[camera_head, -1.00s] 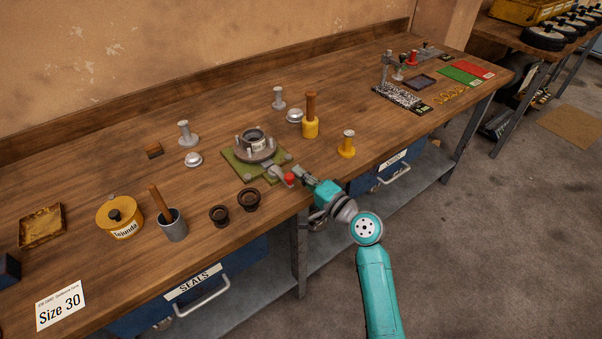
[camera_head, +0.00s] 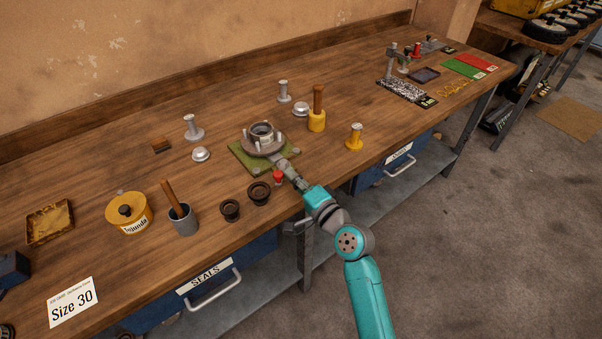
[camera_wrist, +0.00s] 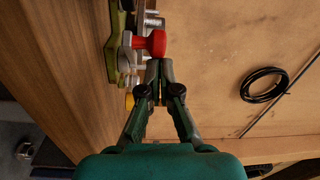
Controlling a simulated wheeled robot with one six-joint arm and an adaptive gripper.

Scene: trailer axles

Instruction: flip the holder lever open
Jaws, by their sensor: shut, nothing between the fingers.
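The holder (camera_head: 262,138) is a round metal fixture on a green plate (camera_head: 240,158) near the bench's front edge. Its lever carries a red knob (camera_head: 278,178), standing in front of the plate. The red knob also shows in the wrist view (camera_wrist: 152,43), on a grey metal piece. My gripper (camera_head: 293,177) is shut and empty, just right of the knob. In the wrist view its fingertips (camera_wrist: 159,64) lie together right by the knob; I cannot tell whether they touch it. The fingers and wrist partly hide the lever's surroundings in the head view.
Two black rings (camera_head: 244,202) and a grey cup (camera_head: 182,221) with a wooden handle stand left of the holder. A yellow pot with a brown handle (camera_head: 317,122) and a yellow spool (camera_head: 355,137) stand to the right.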

